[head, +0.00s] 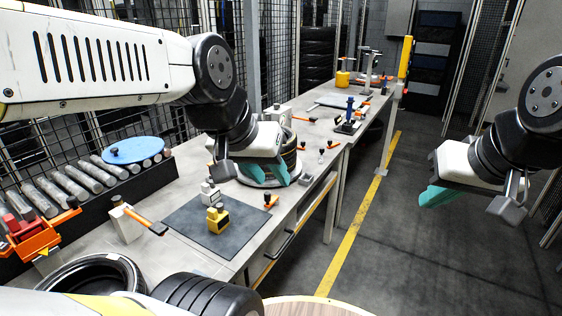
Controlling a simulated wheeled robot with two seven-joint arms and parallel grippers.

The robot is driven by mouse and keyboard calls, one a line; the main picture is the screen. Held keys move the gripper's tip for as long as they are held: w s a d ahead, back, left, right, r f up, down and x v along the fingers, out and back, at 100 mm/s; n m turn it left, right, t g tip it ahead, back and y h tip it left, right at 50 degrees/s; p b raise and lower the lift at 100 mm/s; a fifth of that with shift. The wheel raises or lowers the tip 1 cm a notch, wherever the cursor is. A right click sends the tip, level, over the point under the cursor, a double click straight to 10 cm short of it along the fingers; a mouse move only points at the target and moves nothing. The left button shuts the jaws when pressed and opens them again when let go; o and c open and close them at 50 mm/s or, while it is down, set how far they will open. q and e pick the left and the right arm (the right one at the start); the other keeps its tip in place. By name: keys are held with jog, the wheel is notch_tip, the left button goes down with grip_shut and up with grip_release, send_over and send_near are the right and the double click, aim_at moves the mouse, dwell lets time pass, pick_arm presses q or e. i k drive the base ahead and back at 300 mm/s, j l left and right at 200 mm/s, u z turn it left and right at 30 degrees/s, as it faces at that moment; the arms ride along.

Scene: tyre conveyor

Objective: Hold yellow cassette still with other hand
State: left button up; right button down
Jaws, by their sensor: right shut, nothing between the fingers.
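The yellow cassette (218,219) stands upright on a dark mat (188,232) on the workbench. A similar white-grey piece (210,192) stands just behind it on the same mat. My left gripper (286,176) has teal fingers and hangs over the bench, behind and to the right of the yellow cassette and apart from it. Its fingers are partly hidden, so I cannot tell its opening. My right gripper (437,198), also teal-fingered, is shut and empty over the floor at the right, far from the cassette.
An orange-handled clamp (139,221) stands left of the mat, and a small orange-black piece (271,200) lies to its right. A roller conveyor with a blue disc (133,150) is at the left. Tyres (205,296) fill the front. The floor at right is open.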

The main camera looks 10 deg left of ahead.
aim_at(217, 222)
jog(key=u, duration=1.25)
jog(key=i+l+u, duration=0.2)
jog(key=l+u, duration=0.2)
jog(key=l, duration=0.15)
jog(key=i+l+u, duration=0.15)
jog(key=l+u, duration=0.25)
jog(key=l, duration=0.2)
jog(key=l+u, duration=0.4)
jog(key=l, duration=0.2)
